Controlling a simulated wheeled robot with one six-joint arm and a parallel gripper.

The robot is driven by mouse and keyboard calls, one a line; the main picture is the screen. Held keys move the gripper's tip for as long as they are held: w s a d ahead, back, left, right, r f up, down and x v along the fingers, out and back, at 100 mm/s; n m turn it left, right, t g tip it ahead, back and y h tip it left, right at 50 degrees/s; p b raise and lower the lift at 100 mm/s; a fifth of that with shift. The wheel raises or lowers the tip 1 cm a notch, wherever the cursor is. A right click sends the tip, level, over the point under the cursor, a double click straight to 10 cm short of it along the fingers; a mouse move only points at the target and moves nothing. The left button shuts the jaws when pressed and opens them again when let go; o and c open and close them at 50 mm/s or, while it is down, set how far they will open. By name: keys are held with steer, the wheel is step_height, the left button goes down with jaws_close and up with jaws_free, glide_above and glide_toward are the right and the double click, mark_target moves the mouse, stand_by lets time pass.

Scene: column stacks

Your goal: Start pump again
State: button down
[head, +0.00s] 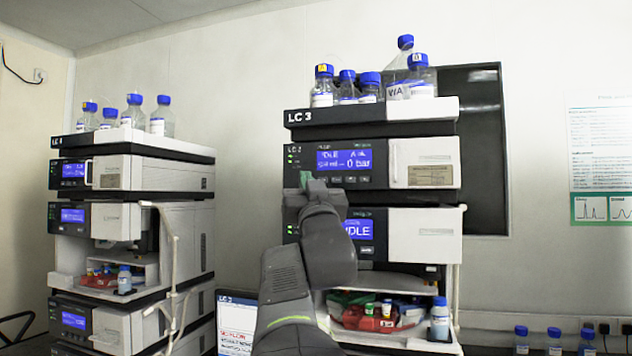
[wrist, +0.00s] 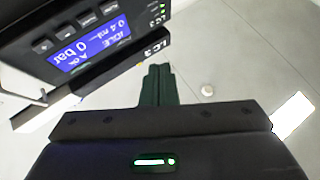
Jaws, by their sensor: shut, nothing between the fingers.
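The LC 3 pump module (head: 375,162) is the upper unit of the right-hand stack. Its blue display (head: 344,159) reads IDLE and 0 bar, and shows large in the wrist view (wrist: 85,48). A row of small dark buttons (head: 350,180) lies under the display; several buttons also show in the wrist view (wrist: 65,30). My gripper (head: 305,179) is in front of the module's left side, left of the buttons. Its green fingers (wrist: 158,85) are shut and empty. In the wrist view they appear apart from the panel. My arm hides part of the module below.
Blue-capped bottles (head: 322,88) stand on the LC 3 top tray. A lower module (head: 425,235) and an open vial bay (head: 375,318) are below. A similar stack (head: 135,178) stands left, with a laptop screen (head: 236,325) between. Open space lies right of LC 3.

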steer(key=shift+w, duration=0.2)
steer(key=p, duration=0.4)
glide_toward(317, 173)
step_height(317, 173, up, 3)
steer(key=a, duration=0.2)
steer(key=shift+w+d+r, duration=0.1)
steer(key=shift+w+d, duration=0.1)
steer(key=shift+w, duration=0.4)
steer(key=shift+w+d, duration=0.15)
steer(key=shift+w, duration=0.5)
stand_by(0.6)
steer(key=shift+w+d, duration=0.1)
steer(key=shift+w, duration=0.3)
steer(key=shift+w+d, duration=0.15)
steer(key=shift+w, duration=0.2)
stand_by(0.6)
stand_by(0.3)
steer(key=shift+s+a+b, duration=0.25)
steer(key=shift+s+b, duration=0.45)
steer(key=shift+s, duration=0.05)
steer(key=shift+s, duration=0.1)
